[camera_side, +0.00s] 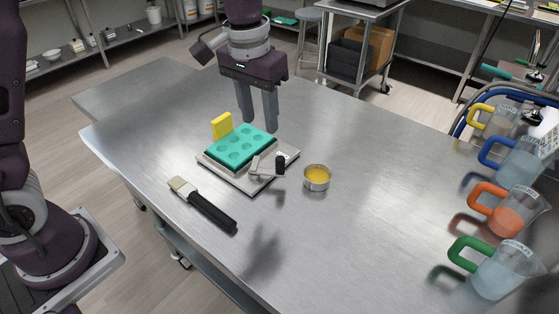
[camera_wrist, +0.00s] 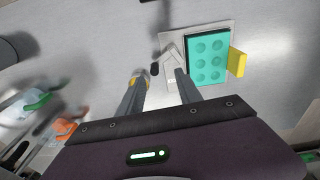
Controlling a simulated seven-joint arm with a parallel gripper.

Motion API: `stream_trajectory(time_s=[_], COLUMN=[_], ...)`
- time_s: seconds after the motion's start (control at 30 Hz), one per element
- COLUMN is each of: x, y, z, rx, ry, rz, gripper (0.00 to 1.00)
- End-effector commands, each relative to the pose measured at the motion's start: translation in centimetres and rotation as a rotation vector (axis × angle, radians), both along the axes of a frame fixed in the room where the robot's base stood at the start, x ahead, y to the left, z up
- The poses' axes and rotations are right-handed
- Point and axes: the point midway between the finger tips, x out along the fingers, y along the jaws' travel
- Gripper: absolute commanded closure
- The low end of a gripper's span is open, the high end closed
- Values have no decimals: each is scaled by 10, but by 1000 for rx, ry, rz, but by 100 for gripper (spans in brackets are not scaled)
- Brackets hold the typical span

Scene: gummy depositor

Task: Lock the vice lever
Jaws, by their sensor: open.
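The vice (camera_side: 278,164) is a light grey plate on the table, holding a teal mould with round cavities (camera_side: 240,147). Its lever, with an upright black handle (camera_side: 280,166), is at the vice's front right corner in the side view. In the wrist view the handle (camera_wrist: 155,68) shows at the left edge of the vice plate (camera_wrist: 225,29), close to the fingertips in the picture. My gripper (camera_side: 260,123) is open and empty, above the table by the mould's far side in the side view. The fingers (camera_wrist: 160,76) also show in the wrist view, apart from the lever.
A yellow block (camera_side: 222,125) stands at the mould's back left. A small metal cup of yellow liquid (camera_side: 317,179) is right of the lever. A brush (camera_side: 205,205) lies in front. Several jugs with coloured handles (camera_side: 501,215) stand at the right. The table's middle right is clear.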

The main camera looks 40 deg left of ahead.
Motion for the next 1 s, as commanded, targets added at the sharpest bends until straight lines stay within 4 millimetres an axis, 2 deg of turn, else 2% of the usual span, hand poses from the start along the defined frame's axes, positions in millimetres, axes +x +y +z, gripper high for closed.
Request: stream_trajectory(time_s=[0.03,0.1,0.23,0.53,0.7,0.9,0.93,1.0], x=[14,28,37,37,37,37,37,37], y=[-8,-15,-21,-20,-20,-20,-20,-20], z=[-22,-46,-68,-122,-137,-137,-137,-137], rx=[4,9,13,14,14,13,13,13], ry=[35,67,92,95,93,92,92,92], rz=[1,5,10,10,10,10,10,10], gripper=[58,58,58,58,58,58,60,74])
